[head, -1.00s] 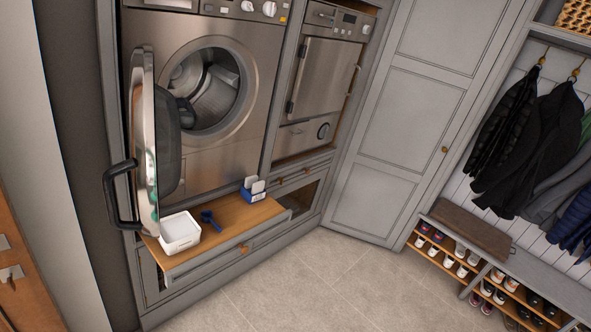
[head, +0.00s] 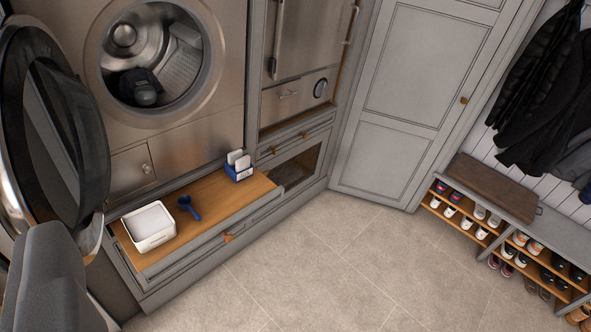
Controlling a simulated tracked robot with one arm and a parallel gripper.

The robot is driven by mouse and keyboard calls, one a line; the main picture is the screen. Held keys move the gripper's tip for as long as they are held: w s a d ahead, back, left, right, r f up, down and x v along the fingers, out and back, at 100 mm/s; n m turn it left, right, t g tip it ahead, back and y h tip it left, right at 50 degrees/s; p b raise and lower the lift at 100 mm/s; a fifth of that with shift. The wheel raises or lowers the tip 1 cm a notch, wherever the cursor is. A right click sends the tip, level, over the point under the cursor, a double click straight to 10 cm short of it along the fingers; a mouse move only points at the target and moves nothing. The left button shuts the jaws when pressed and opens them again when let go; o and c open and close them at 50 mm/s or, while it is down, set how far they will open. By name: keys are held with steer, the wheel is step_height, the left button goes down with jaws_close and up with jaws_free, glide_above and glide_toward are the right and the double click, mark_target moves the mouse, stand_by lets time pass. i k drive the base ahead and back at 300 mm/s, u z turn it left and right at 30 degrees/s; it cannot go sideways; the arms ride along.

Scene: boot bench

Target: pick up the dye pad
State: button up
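White pads (head: 234,156) stand upright in a small blue holder (head: 240,173) at the right end of the pulled-out wooden shelf (head: 228,193) under the washing machine. They look the most like dye pads, but I cannot read the label. No fingertips of my gripper show. A grey rounded shape at the bottom left seems to be part of my arm. Nothing touches the pads.
A white tub (head: 150,228) of white powder and a blue scoop (head: 188,207) share the shelf. The washer door (head: 65,135) hangs open at left. A dark item (head: 142,86) lies in the drum. The tiled floor (head: 330,255) is clear.

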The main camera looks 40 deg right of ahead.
mark_target(242, 164)
steer(key=z, duration=0.6)
steer(key=k, duration=0.45)
steer(key=z, duration=0.25)
steer(key=i, duration=0.45)
steer(key=u, duration=0.2)
